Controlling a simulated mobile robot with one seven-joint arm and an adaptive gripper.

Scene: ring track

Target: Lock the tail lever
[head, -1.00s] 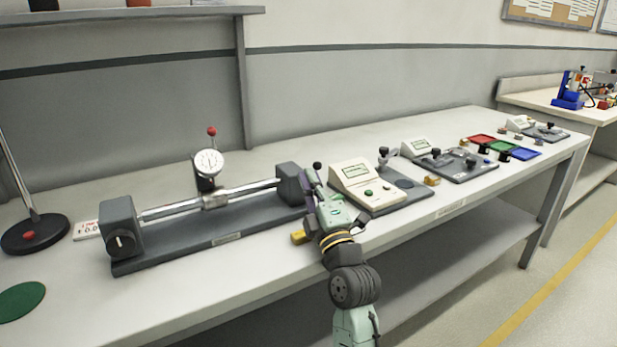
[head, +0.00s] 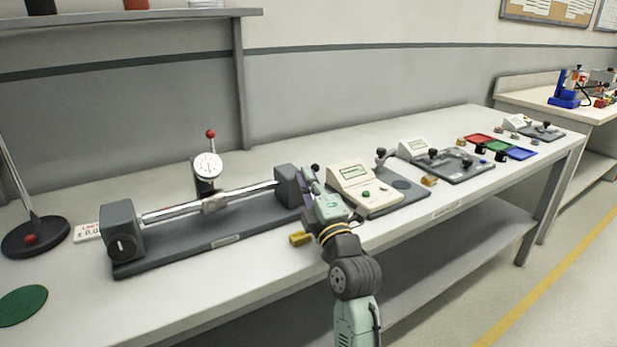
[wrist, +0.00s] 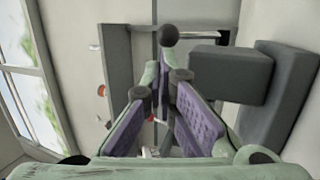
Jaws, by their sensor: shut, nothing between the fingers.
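The tail lever shows as a black ball knob (head: 314,168) beside the right end of the dark tailstock block (head: 287,185). The knob also shows in the wrist view (wrist: 168,35), just beyond my fingertips. Its stem is mostly hidden by my fingers. My gripper (head: 306,180) is shut with nothing between its purple-padded fingers. It is close against the right side of the tailstock, at the lever; I cannot tell whether it touches the lever. In the wrist view my fingertips (wrist: 162,72) are just below the knob, with the grey tailstock (wrist: 235,75) to the right.
A polished bar (head: 245,193) runs from the tailstock to the left block (head: 122,228), with a dial gauge (head: 208,166) behind it. A yellow block (head: 299,239) lies in front of the base. A beige display unit (head: 362,187) stands close right of my gripper.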

